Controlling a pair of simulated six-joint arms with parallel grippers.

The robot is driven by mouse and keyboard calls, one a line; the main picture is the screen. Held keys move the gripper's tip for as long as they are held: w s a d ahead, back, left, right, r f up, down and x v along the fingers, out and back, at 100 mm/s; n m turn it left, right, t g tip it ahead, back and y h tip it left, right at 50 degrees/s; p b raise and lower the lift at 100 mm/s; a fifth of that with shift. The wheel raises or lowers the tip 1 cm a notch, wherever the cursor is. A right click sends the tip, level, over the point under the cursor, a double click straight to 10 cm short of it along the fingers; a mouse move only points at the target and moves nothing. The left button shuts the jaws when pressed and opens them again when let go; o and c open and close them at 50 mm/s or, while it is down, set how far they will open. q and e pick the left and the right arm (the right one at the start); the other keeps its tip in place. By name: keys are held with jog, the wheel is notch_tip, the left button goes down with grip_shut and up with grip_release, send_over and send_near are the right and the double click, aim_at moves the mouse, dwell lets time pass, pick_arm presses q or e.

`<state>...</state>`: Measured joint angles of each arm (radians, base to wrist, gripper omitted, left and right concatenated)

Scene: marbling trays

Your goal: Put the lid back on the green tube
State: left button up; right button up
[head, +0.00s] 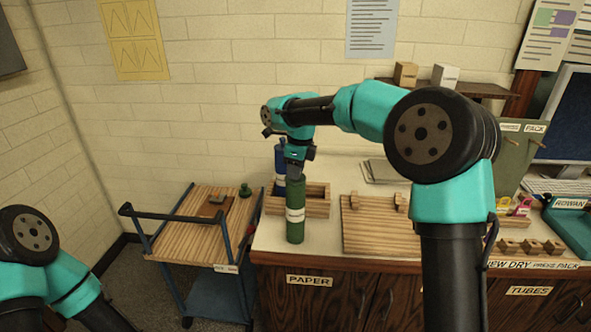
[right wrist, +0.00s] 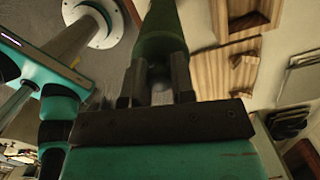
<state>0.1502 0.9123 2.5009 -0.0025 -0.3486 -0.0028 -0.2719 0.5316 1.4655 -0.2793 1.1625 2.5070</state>
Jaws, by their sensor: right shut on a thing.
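The green tube (head: 295,205), with a white label band, is upright at the front left of the counter. My right gripper (head: 296,163) is shut on its upper end from above. In the right wrist view the tube (right wrist: 160,32) runs away from between the two fingers (right wrist: 157,82). I cannot tell whether its base touches the counter, and its top is hidden by the gripper. A small green piece that looks like the lid (head: 245,190) lies on the wooden top of the cart, apart from the tube. My left gripper is out of view; only part of that arm shows.
A blue tube (head: 279,160) stands by the wooden rack (head: 316,207) just behind the green tube. A ridged wooden board (head: 375,235) lies right of the tube.

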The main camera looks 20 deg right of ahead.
jog(key=o, duration=1)
jog(key=shift+c, duration=0.2)
jog(key=shift+o, duration=0.5)
jog(key=o, duration=0.4)
jog(key=shift+r, duration=0.15)
jog(key=shift+r, duration=3.35)
grip_shut()
